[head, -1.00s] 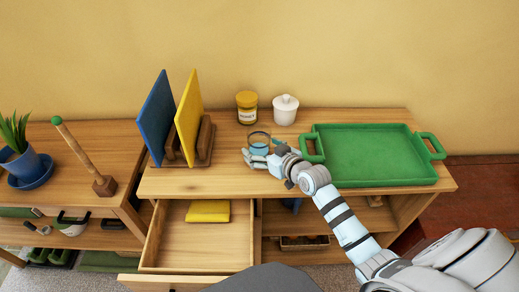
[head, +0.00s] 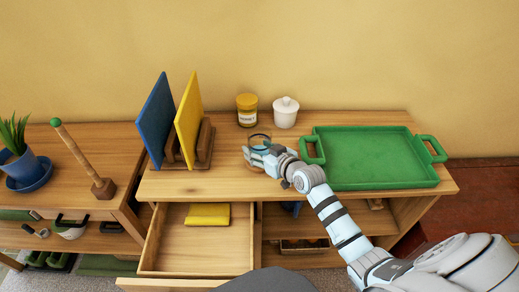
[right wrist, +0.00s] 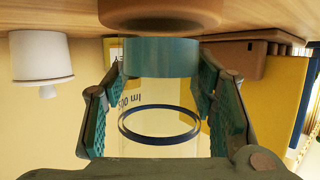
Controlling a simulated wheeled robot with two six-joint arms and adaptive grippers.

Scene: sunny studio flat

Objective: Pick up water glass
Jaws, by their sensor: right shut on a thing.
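The water glass (head: 259,139) is clear, with bluish water in it, above the dresser top left of the green tray. My right gripper (head: 262,152) is shut on it from the front right. In the right wrist view the picture is upside down. There the glass (right wrist: 160,118) stands between the two finger pads, with its teal water at the base and a dark blue ring at the rim. A round brown coaster (right wrist: 160,12) is just below the glass's base; the glass looks lifted off it. My left gripper is not in view.
The green tray (head: 318,181) lies to the right. A yellow-lidded jar (head: 247,110) and a white lidded pot (head: 285,112) stand behind. Blue (head: 155,115) and yellow boards (head: 188,120) stand in a rack at left. A drawer (head: 190,260) hangs open below.

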